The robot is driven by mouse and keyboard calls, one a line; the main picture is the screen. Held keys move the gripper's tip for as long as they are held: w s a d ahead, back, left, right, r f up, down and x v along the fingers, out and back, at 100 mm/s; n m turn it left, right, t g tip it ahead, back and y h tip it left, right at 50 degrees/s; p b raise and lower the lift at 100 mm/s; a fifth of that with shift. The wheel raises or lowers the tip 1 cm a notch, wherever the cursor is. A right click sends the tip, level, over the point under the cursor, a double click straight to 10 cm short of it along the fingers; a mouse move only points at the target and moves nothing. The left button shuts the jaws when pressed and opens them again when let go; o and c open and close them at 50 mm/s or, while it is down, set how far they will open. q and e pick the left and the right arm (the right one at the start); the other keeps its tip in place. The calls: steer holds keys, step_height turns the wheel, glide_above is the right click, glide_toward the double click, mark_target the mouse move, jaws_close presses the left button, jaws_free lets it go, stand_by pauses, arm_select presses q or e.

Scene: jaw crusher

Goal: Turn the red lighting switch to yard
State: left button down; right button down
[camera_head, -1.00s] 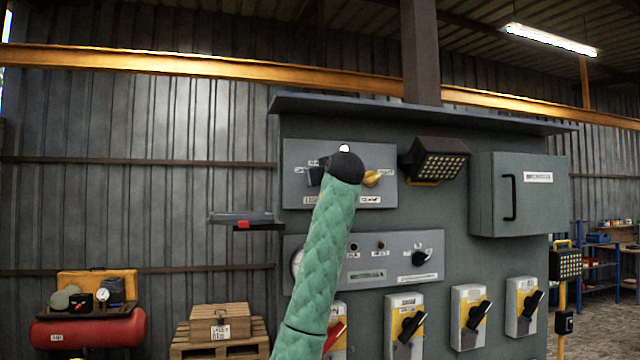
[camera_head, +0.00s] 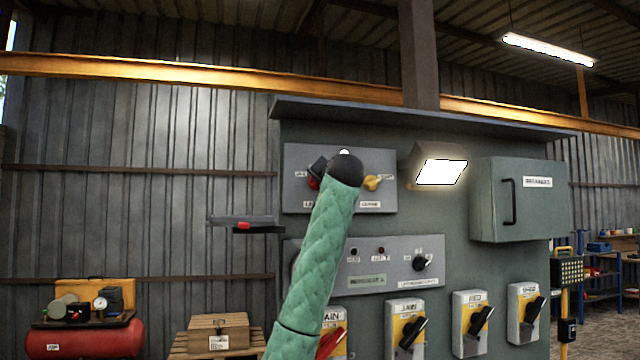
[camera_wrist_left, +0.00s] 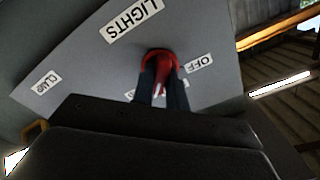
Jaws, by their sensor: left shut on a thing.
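The red lighting switch (camera_head: 313,183) is on the upper grey panel (camera_head: 340,207), mostly hidden behind my left gripper (camera_head: 317,168) and my green-sleeved arm. In the left wrist view, the red switch (camera_wrist_left: 160,60) sits between the two dark fingers of my left gripper (camera_wrist_left: 161,92), which is shut on it. A LIGHTS label (camera_wrist_left: 132,20), an OFF label (camera_wrist_left: 198,63) and a smaller label (camera_wrist_left: 42,82), hard to read, lie around it. Which label the switch points to cannot be told. My right gripper is not in view.
A lower panel (camera_head: 390,272) has a black knob (camera_head: 420,263). A grey cabinet (camera_head: 520,205) is at the right.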

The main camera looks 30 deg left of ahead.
arm_select(q)
steer(key=m, duration=0.3)
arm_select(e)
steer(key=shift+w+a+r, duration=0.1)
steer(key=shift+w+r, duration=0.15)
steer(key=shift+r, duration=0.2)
arm_select(q)
steer(key=shift+m, duration=0.3)
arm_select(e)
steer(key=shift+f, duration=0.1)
arm_select(q)
steer(key=shift+r, duration=0.1)
steer(key=c, duration=1.6)
jaws_free()
steer(key=shift+o, duration=1)
steer(key=shift+w+d, duration=0.1)
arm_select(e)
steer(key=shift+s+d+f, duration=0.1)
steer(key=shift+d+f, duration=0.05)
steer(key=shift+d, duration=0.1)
